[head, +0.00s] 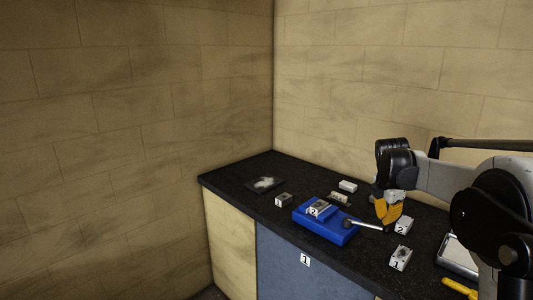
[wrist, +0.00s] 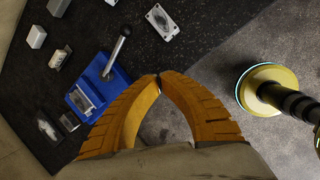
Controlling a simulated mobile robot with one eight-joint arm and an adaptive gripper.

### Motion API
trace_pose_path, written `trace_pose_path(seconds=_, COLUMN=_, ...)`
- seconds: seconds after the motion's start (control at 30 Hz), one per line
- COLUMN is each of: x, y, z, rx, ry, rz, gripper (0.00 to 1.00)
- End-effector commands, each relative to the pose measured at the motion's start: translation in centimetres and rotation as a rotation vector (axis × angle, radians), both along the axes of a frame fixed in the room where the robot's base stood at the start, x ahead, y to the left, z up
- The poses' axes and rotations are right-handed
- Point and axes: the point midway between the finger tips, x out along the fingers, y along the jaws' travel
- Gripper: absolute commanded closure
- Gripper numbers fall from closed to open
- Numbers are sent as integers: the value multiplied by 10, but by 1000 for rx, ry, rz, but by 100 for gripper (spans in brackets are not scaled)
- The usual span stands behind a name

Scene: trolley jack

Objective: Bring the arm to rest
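My gripper (head: 388,211) hangs over the bench, with two orange ribbed fingers. In the wrist view, its fingertips (wrist: 160,78) meet or nearly meet and nothing shows between them. The blue trolley jack (head: 335,232) lies on the black bench top, with a block labelled 2 (head: 318,209) on it. Its grey lever (head: 367,225) points toward the right, close to the fingers in the head view. In the wrist view, the lever (wrist: 120,46) lies left of the fingertips, apart from them.
The dark bench (head: 262,167) stands in a corner against block walls. Small blocks, one labelled 1 (head: 283,199), and a plate labelled 2 (head: 404,226) lie around the jack. Another plate labelled 1 (head: 400,258), a grey tray (head: 459,257) and a yellow tool (head: 459,288) are nearer.

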Motion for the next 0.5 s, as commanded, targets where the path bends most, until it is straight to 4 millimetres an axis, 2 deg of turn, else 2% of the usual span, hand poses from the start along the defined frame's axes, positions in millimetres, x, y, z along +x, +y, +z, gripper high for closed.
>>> trace_pose_path(seconds=0.03, x=-19, y=17, z=4, rx=31, ry=-42, rz=-80, gripper=100)
trace_pose_path(seconds=0.1, x=-44, y=40, z=13, rx=85, ry=-108, rz=-212, gripper=100)
trace_pose_path(seconds=0.27, x=-108, y=87, z=19, rx=234, ry=-242, rz=-518, gripper=100)
trace_pose_path(seconds=0.37, x=-151, y=113, z=14, rx=339, ry=-314, rz=-708, gripper=100)
trace_pose_path(seconds=0.5, x=-212, y=146, z=-8, rx=503, ry=-395, rz=-974, gripper=100)
